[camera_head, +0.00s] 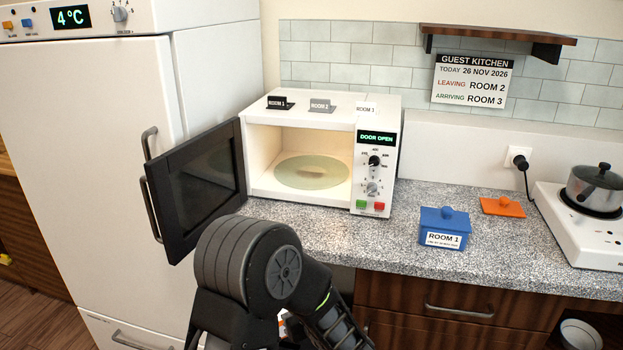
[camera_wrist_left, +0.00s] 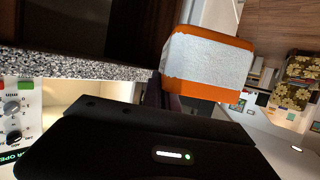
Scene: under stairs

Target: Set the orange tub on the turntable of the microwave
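The orange tub (camera_wrist_left: 207,93) is at the fingers of my left gripper (camera_wrist_left: 163,95) in the left wrist view. A pale, rough-edged face framed by orange shows on it. The gripper appears shut on the tub's near edge; its fingertips are mostly hidden. In the head view, my arm covers most of this, with only a bit of orange beside it. The microwave (camera_head: 258,163) stands on the counter with its door (camera_head: 195,190) swung open to the left and "DOOR OPEN" displayed. Its round turntable (camera_head: 312,172) is empty. My right gripper is not in view.
A blue tub (camera_head: 445,230) labelled ROOM 1 and a flat orange lid (camera_head: 502,207) lie on the speckled counter (camera_head: 330,232) right of the microwave. A hotplate (camera_head: 580,225) with a pot (camera_head: 594,186) stands far right. The fridge (camera_head: 95,150) borders the open door.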

